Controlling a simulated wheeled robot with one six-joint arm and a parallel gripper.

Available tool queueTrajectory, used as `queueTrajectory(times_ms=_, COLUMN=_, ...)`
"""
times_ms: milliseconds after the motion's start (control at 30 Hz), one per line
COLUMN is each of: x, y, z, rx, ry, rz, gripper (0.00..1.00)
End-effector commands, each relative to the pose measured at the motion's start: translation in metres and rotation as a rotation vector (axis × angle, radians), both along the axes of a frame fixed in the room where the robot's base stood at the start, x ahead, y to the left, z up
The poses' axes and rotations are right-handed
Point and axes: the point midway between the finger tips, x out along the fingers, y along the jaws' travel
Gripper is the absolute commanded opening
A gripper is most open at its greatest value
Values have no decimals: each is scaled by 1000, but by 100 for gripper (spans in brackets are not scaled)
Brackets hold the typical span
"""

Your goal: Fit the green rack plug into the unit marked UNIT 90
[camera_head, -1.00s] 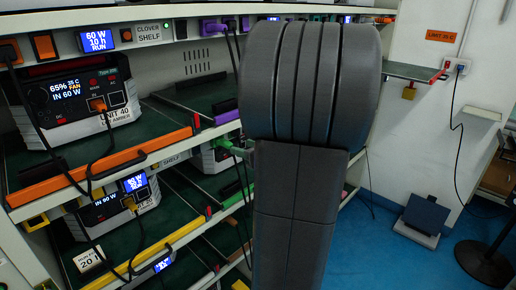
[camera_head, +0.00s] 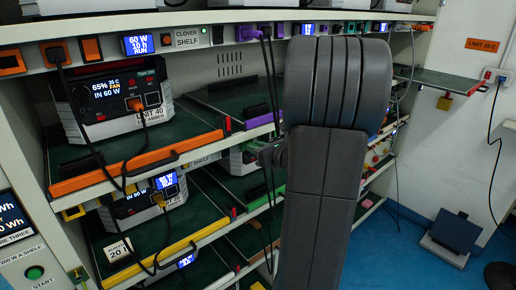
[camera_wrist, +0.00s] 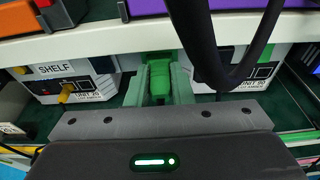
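The green rack plug (camera_wrist: 160,78) is between the two pale green fingers of my gripper (camera_wrist: 161,88) in the wrist view, with a finger against each side. The unit marked UNIT 90 (camera_wrist: 260,82) stands right of the plug, partly hidden by a thick black cable (camera_wrist: 215,75). The plug is apart from its front panel. In the head view my gripper (camera_head: 270,155) is in front of the lower shelf, mostly hidden by my arm; the plug cannot be made out there.
A unit with a yellow plug (camera_wrist: 66,92) stands to the left in the wrist view. An upper shelf edge (camera_wrist: 90,40) crosses above the gripper. In the head view, UNIT 40 (camera_head: 120,95) has an orange plug, and black cables (camera_head: 112,180) hang before the shelves.

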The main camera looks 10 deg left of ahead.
Motion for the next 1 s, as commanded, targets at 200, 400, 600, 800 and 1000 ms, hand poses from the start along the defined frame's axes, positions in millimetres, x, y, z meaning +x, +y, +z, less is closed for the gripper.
queueTrajectory(times_ms=200, x=0, y=0, z=0, rx=0, ry=0, rz=0, gripper=6)
queueTrajectory(times_ms=400, x=0, y=0, z=0, rx=0, ry=0, rz=0, gripper=0)
queueTrajectory(times_ms=600, x=-1, y=-1, z=0, rx=0, ry=0, rz=0, gripper=0)
queueTrajectory(times_ms=800, x=-2, y=-4, z=0, rx=-1, ry=0, rz=-1, gripper=0)
queueTrajectory(times_ms=1000, x=-4, y=-5, z=0, rx=-1, ry=0, rz=-1, gripper=0)
